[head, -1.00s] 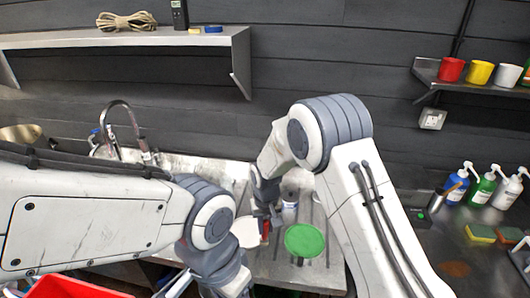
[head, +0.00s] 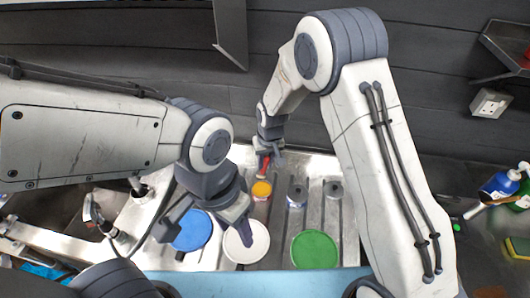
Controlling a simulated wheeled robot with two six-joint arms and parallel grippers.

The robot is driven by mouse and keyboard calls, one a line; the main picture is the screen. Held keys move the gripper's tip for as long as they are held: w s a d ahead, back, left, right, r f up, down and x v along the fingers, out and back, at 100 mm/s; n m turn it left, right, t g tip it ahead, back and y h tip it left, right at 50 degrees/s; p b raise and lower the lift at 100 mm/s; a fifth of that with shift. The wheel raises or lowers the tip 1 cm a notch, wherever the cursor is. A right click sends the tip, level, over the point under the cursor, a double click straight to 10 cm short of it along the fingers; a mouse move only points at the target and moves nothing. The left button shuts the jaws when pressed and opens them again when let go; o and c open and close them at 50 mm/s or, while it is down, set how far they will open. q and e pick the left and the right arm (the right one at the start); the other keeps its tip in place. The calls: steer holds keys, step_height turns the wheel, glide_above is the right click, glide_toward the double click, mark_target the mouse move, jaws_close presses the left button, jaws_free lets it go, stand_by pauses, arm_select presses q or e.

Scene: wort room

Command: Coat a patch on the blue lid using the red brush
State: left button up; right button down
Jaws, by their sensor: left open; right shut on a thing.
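The blue lid (head: 190,231) lies flat on the metal worktop, partly covered by my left gripper. My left gripper (head: 203,233) is open and empty, with its fingers spread above the blue lid and the white lid (head: 247,243). My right gripper (head: 266,148) is shut on the red brush (head: 263,166), which points down. The brush's lower end is at a small pot with an orange-yellow top (head: 261,190); I cannot tell whether it is inside or just above.
A green lid (head: 315,250) lies right of the white lid. Two small grey-topped pots (head: 297,194) (head: 334,190) stand right of the orange-yellow one. A tap (head: 97,219) is at left.

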steer(key=shift+f+b, duration=1.95)
steer(key=shift+f, duration=1)
steer(key=shift+s+f+b, duration=0.1)
steer(key=shift+f+b, duration=0.4)
steer(key=shift+f, duration=0.05)
steer(key=shift+r+p, duration=2.5)
steer(key=shift+r, duration=1.05)
